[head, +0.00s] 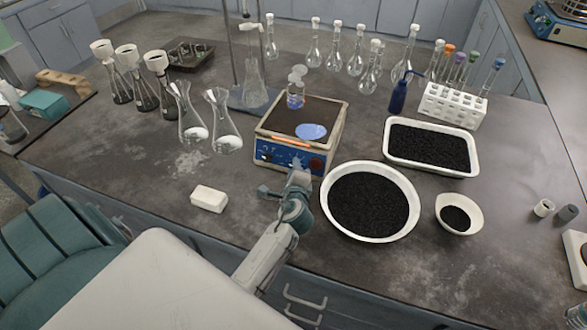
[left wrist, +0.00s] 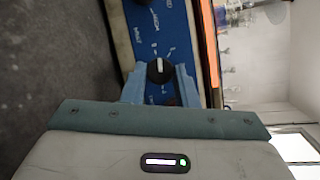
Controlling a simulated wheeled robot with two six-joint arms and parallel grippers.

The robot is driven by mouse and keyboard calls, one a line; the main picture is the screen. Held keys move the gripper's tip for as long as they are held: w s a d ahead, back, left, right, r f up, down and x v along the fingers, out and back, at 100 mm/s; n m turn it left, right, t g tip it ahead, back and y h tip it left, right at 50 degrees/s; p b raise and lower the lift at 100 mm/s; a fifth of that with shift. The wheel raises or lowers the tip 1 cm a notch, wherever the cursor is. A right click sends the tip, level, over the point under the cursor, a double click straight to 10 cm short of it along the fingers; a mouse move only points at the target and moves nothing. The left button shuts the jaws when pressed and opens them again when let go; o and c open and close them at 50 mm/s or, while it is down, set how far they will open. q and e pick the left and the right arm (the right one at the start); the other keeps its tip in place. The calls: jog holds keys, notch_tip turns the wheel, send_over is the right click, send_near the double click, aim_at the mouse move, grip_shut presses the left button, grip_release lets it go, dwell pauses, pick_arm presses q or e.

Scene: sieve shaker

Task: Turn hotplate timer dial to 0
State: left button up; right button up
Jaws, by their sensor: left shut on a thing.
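The hotplate (head: 343,117) stands near the front middle of the bench, with a blue control panel (head: 271,153) facing me. The dial (left wrist: 158,70), a black knob with a white pointer line, is on the panel in the left wrist view. My left gripper (head: 301,175) reaches the panel's right half, and the left wrist view shows its two fingers shut on the dial, one on each side. The gripper hides part of the panel in the head view. The panel print is too small to read surely.
A small beaker (head: 295,97) and a blue disc (head: 311,132) are on the hotplate's top. Two flasks (head: 226,137) stand to its left. A round bowl of black grains (head: 413,216) sits close to its right. A white block (head: 209,198) lies front left.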

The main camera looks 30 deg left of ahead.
pick_arm(q)
jog(key=shift+n+g, duration=0.3)
jog(key=shift+n, duration=0.3)
jog(key=o, duration=1)
jog(key=b+v, duration=0.1)
jog(key=v, duration=0.8)
jog(key=shift+s+d+r+b, duration=0.1)
jog(key=shift+s+b, duration=0.05)
jog(key=shift+b, duration=0.2)
jog(key=shift+s+d+r, duration=0.25)
jog(key=shift+s+d, duration=0.15)
jog(key=shift+s, duration=0.15)
